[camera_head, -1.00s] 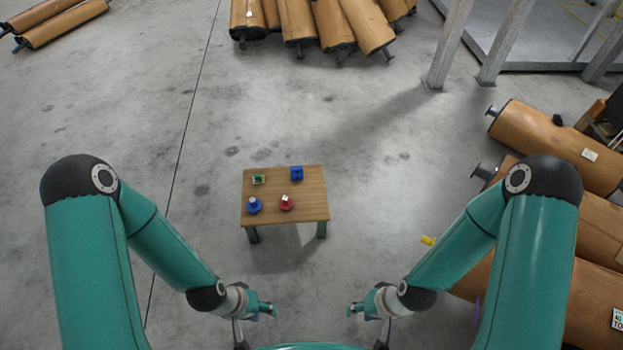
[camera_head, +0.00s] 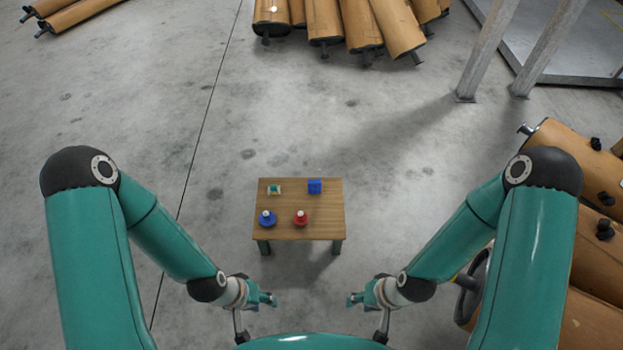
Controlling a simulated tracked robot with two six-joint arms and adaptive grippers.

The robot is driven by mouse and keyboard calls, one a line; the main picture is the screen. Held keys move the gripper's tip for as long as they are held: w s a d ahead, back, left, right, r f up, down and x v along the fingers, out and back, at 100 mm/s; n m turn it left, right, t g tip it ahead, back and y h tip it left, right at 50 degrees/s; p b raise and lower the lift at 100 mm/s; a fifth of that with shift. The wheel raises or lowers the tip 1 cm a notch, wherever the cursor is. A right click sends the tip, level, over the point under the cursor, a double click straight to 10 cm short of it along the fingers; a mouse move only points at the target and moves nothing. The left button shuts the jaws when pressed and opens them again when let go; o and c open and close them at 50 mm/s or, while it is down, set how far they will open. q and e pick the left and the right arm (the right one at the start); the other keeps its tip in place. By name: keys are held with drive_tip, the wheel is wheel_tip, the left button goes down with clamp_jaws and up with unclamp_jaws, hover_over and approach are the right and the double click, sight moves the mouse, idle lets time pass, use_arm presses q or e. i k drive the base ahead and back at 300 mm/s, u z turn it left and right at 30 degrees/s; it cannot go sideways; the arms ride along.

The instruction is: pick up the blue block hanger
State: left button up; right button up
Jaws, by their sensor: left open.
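The blue block hanger (camera_head: 315,186) is a small blue block at the back right of a small wooden table (camera_head: 285,232). My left gripper (camera_head: 255,318) is open and empty, low in the picture, in front of the table and to its left. My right gripper (camera_head: 366,318) mirrors it on the right, with its fingers spread and nothing between them. Both grippers are well apart from the block and the table.
The table also bears a blue round piece with a white top (camera_head: 267,219), a red one (camera_head: 300,218) and a small green-and-white piece (camera_head: 274,189). Large brown mufflers (camera_head: 566,157) lie at right; more (camera_head: 340,25) lie at the back. Floor around the table is clear.

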sight(314, 186)
drive_tip(key=u, duration=0.05)
drive_tip(key=i, duration=0.5)
drive_tip(key=z, duration=0.15)
drive_tip(key=k, duration=1.3)
drive_tip(key=u, duration=0.4)
drive_tip(key=i, duration=0.7)
drive_tip(key=u, duration=0.65)
drive_tip(key=i, duration=1.35)
drive_tip(key=z, duration=0.85)
